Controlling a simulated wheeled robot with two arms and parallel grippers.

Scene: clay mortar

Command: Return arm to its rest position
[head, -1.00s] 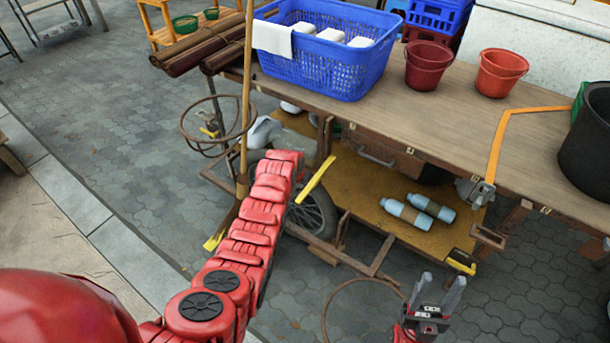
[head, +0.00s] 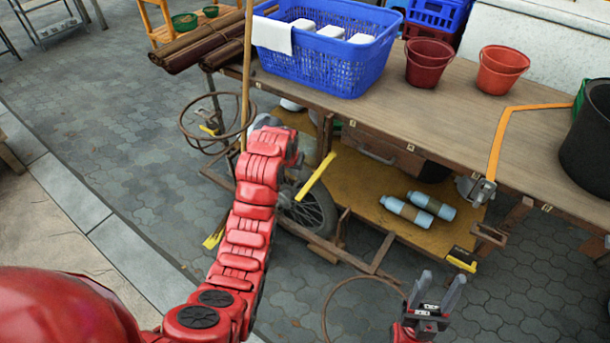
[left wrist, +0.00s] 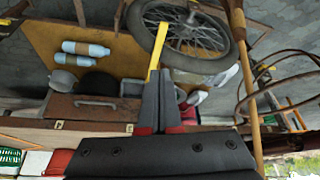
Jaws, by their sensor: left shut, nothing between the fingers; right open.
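My left arm (head: 246,225) reaches up from the bottom left in the head view, beside the cart's wheel and a wooden pole. Its fingers are hidden there behind the arm's end. In the left wrist view my left gripper (left wrist: 158,74) is shut and empty, its fingertips in front of the yellow bar (left wrist: 157,45) in the picture; I cannot tell if they touch. My right gripper (head: 437,290) is at the bottom of the head view, open and empty, fingers pointing up, in front of the cart's lower front edge.
The wooden cart (head: 440,110) carries a blue basket (head: 325,65), two red buckets and a black pot (head: 588,140). Two blue bottles (head: 418,207) lie on its lower shelf. The wooden pole (head: 246,70) and wheel (head: 308,208) are close to my left arm.

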